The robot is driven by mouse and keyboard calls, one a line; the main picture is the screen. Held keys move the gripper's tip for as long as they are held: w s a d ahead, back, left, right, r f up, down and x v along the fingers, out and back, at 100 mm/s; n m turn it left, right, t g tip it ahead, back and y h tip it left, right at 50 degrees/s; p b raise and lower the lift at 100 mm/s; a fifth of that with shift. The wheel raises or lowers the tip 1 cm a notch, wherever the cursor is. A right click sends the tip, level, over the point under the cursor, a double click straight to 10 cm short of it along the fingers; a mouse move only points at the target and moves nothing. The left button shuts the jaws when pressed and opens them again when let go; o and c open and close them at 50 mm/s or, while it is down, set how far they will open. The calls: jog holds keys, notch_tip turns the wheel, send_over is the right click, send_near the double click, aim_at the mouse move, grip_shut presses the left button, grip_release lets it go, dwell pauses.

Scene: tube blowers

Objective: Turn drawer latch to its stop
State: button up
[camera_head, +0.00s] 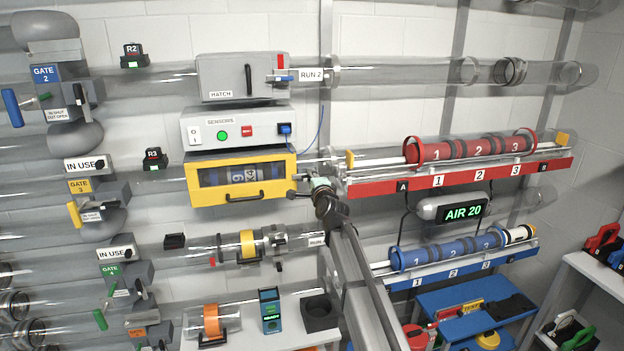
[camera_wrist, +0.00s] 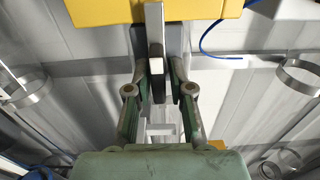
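The drawer (camera_head: 191,181) has a yellow frame, a dark window showing rolls inside, and a black handle. It looks shut in the head view. The drawer latch is a grey upright bar (camera_wrist: 155,35) in front of the yellow face in the wrist view. My gripper (camera_wrist: 158,72) has one finger on each side of the bar's lower part. The fingers are partly closed, with a narrow gap seen at the right finger; contact on the left is unclear. In the head view my gripper (camera_head: 306,187) is at the drawer's right edge and covers most of the latch.
A grey sensor box (camera_head: 236,128) sits just above the drawer, with a blue cable (camera_head: 321,127) curving down its right side. A red tube rack (camera_head: 460,176) and a blue rack (camera_head: 460,266) are to the right. A clear tube with a yellow band (camera_head: 248,243) runs below.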

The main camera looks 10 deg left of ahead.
jog(key=shift+o, duration=0.4)
jog(key=shift+s, duration=0.15)
jog(key=shift+s+d, duration=0.15)
jog(key=shift+s, duration=0.1)
jog(key=v, duration=1.1)
